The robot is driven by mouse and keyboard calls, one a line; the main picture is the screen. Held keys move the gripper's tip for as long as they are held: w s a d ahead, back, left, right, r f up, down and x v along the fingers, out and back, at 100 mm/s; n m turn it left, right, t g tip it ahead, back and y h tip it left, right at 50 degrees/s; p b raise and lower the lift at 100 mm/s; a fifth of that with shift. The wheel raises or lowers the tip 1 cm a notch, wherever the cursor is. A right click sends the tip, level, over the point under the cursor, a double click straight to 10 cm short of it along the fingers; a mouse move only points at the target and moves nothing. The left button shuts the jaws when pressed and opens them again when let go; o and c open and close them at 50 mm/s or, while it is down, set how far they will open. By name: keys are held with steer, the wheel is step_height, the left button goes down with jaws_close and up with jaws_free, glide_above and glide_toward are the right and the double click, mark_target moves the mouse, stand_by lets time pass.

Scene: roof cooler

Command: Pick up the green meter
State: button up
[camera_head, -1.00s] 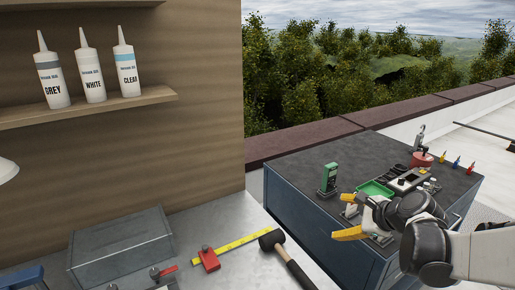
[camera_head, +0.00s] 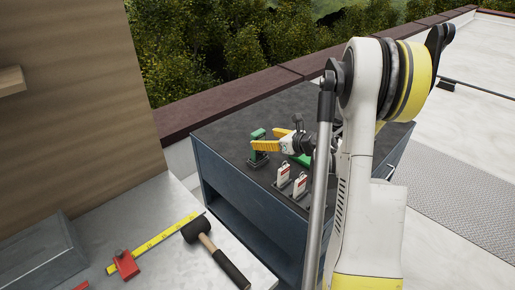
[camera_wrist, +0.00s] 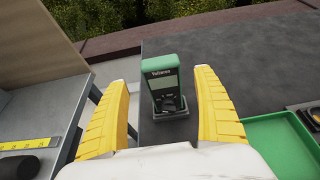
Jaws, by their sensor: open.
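My gripper (camera_wrist: 165,95) is open, with one finger to each side of the meter and gaps on both sides. In the head view the meter (camera_head: 258,143) is partly hidden behind the yellow fingers of my gripper (camera_head: 272,139).
A green tray (camera_wrist: 278,140) lies right of the meter. Two white tags (camera_head: 291,180) stand near the cabinet's front edge. A metal bench with a mallet (camera_head: 210,245), yellow ruler (camera_head: 160,238) and red clamp (camera_head: 124,263) is at left. A brown parapet (camera_head: 240,93) runs behind.

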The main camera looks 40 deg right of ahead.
mark_target(261, 137)
steer(key=b+x, duration=0.1)
steer(key=x, duration=0.3)
steer(key=shift+d, duration=0.1)
steer(key=shift+w+b, duration=0.3)
steer(key=shift+w, duration=0.15)
steer(key=c, duration=1.5)
